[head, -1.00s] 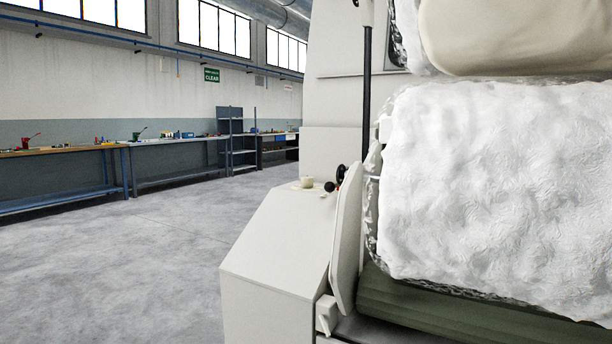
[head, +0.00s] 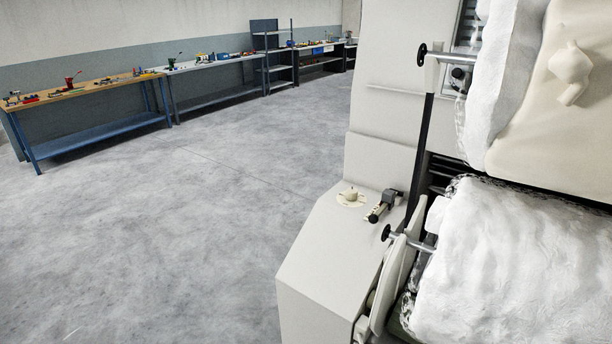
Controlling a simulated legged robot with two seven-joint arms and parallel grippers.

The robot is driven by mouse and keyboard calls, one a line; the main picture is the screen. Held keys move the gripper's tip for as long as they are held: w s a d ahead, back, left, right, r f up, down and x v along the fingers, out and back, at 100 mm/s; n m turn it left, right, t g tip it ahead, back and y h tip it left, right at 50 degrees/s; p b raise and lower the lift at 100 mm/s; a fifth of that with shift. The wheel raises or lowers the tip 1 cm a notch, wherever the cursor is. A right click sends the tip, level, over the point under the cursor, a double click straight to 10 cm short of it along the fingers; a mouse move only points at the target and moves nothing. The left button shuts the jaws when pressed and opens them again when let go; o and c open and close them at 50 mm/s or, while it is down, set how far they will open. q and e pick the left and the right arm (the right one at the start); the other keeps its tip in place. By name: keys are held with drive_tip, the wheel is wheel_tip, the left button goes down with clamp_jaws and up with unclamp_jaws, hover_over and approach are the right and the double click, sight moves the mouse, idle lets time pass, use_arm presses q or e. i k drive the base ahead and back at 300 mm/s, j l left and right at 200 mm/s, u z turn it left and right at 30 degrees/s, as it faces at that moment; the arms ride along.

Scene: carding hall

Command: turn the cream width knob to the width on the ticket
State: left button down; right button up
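The cream width knob (head: 350,194) sits on a round cream dial plate on top of the pale machine cabinet (head: 322,262), right of the middle in the head view. It is small here, and I cannot read its setting or any marks. I cannot make out a ticket. Neither of my grippers is in view.
A dark lever-like fitting (head: 383,206) stands right beside the knob. A black handwheel (head: 386,232) is close in front. White fibre batts (head: 520,275) fill the right side. Workbenches (head: 95,85) line the far wall. The grey floor (head: 170,240) at left is clear.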

sight(352, 193)
drive_tip(key=i+j+u, duration=0.55)
drive_tip(key=i+u, duration=1)
drive_tip(key=i, duration=0.15)
drive_tip(key=i+z, duration=0.3)
drive_tip(key=i, duration=0.35)
drive_tip(key=i+j+z, duration=0.35)
drive_tip(key=i, duration=0.3)
drive_tip(key=l, duration=0.1)
